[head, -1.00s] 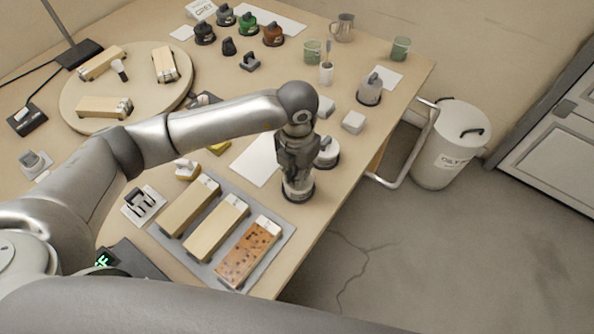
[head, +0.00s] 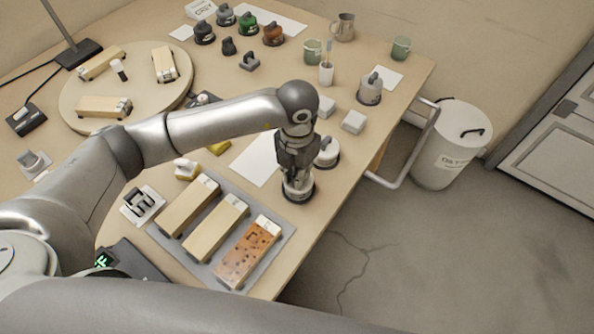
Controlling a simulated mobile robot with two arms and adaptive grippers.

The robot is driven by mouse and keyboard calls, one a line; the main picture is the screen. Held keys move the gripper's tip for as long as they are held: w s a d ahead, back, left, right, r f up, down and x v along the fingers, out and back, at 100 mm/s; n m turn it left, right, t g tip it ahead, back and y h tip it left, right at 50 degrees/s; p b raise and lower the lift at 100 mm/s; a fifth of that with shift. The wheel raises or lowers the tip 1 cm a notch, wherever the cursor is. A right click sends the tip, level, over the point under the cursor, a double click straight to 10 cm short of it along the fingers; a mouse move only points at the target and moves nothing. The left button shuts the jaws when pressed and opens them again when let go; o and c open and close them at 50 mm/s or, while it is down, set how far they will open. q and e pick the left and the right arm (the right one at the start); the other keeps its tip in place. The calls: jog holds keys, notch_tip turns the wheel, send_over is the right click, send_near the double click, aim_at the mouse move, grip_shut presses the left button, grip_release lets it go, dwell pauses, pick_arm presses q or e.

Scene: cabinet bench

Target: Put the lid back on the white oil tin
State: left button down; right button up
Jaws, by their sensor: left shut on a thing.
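I cannot tell whether the lid touches the rim. Another white round container (head: 327,154) with a dark knob stands just behind the gripper. My right gripper is not in view.
A grey tray (head: 190,246) with several blocks lies left of the tin. A grey tin (head: 369,91), small white boxes (head: 353,121) and green cups (head: 401,48) stand farther back. A round board (head: 85,92) lies at the left.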

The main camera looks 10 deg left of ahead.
pick_arm(q)
jog(key=c, duration=1.4)
grip_release()
jog(key=shift+o, duration=0.4)
jog(key=o, duration=0.4)
jog(key=shift+r+p, duration=2.1)
jog(key=shift+r, duration=1.45)
jog(key=shift+c, duration=0.3)
